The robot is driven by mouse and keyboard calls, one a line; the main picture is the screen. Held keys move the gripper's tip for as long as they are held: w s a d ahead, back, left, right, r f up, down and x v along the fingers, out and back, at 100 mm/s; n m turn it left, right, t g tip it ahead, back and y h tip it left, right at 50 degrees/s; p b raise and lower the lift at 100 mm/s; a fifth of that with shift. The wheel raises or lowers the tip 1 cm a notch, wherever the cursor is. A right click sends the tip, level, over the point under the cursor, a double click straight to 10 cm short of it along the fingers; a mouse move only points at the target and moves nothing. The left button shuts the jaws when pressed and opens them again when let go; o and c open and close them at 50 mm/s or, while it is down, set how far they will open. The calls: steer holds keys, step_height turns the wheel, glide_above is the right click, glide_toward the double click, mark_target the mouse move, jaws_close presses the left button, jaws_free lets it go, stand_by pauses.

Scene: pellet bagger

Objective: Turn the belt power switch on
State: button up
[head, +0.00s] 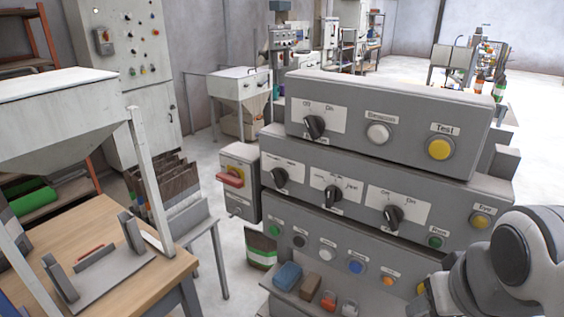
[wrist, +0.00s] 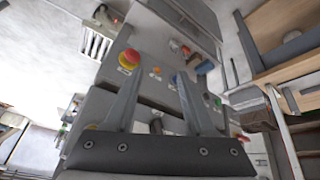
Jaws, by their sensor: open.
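A stepped grey control console (head: 380,100) fills the right half of the head view. Its top tier has a black rotary switch (head: 315,127) marked Off and On. Its middle tier has another Off/On rotary switch (head: 394,217) at the right, a middle selector (head: 332,196) and a left rotary switch (head: 280,178). The labels are too small to tell which is the belt power switch. In the wrist view my gripper (wrist: 157,82) is open and empty, with the console's lower buttons beyond its fingers. My gripper is out of the head view; only my arm shows at lower right.
A red mushroom button (wrist: 129,58) shows in the wrist view. A ledge with small blocks (head: 288,275) juts out below. A wooden table (head: 110,270) stands at left.

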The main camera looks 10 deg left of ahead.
mark_target(226, 182)
steer(key=w+a+f+n+g+h+b, duration=0.15)
steer(key=w+n, duration=0.25)
steer(key=n, duration=0.4)
steer(key=w+f+n+t+h, duration=0.1)
steer(key=w+f+n+h, duration=0.2)
steer(key=n, duration=0.5)
steer(key=w+a+n+t+h+b, duration=0.1)
steer(key=w+a+n+t, duration=0.2)
steer(key=w+a+n, duration=0.35)
steer(key=w+a+n+t+h, duration=0.2)
steer(key=w+a+n+t, duration=0.15)
steer(key=a+n, duration=0.6)
steer(key=s+a+f+n+t+y+b, duration=0.1)
steer(key=a+n+t+y, duration=0.25)
steer(key=a+n, duration=0.75)
steer(key=s+a+n+t+y, duration=0.2)
steer(key=a+n+t+y, duration=0.15)
steer(key=a+n, duration=0.75)
steer(key=shift+m+y, duration=0.35)
steer(key=shift+m, duration=0.45)
steer(key=w, duration=0.5)
steer(key=w+a+b, duration=0.1)
steer(key=w, duration=0.5)
steer(key=w+a, duration=0.1)
steer(key=w, duration=0.5)
steer(key=shift+w+f+b, duration=0.1)
steer(key=shift+w+b, duration=0.15)
steer(key=shift+b, duration=0.1)
jaws_close()
